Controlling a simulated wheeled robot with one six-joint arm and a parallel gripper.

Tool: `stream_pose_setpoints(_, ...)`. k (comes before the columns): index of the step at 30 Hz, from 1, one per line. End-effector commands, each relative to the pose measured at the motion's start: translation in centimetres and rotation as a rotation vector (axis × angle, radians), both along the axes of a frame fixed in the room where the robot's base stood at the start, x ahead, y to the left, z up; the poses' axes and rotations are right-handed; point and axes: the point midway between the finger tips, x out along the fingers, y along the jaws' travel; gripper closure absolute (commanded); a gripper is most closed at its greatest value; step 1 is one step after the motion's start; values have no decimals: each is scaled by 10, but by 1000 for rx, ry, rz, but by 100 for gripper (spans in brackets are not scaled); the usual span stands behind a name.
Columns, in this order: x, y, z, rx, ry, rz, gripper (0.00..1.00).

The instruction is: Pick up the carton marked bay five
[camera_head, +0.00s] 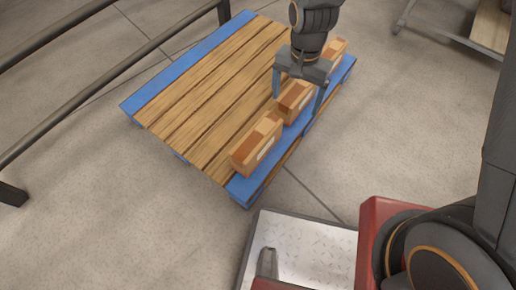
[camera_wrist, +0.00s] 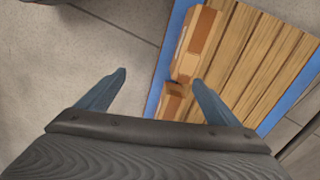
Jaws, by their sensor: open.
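Three brown cartons stand in a row along the blue right edge of a wooden pallet (camera_head: 190,95): a near carton (camera_head: 257,146), a middle carton (camera_head: 293,104) and a far carton (camera_head: 337,50) partly hidden behind my gripper. Pale labels show on the near and middle cartons' sides, too small to read, so I cannot tell which is bay five. My gripper (camera_head: 297,107) is open and empty, its fingers appearing on either side of the middle carton; its height above it is unclear. The wrist view shows two cartons, one further up (camera_wrist: 198,40) and one lower (camera_wrist: 172,100), beyond the open fingers.
A dark rail (camera_head: 110,75) runs along the left of the pallet. A wooden-topped stand (camera_head: 490,25) is at the top right. A metal plate deck (camera_head: 305,250) lies at the bottom. The concrete floor right of the pallet is clear.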

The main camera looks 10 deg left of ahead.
Motion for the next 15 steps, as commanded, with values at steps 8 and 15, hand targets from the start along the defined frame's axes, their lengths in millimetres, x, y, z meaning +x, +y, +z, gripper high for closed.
stream_pose_setpoints(8, 8, 70, -137, -2, 3, -67, 14)
stream_pose_setpoints(15, 4, 105, -201, -2, 1, -111, 14)
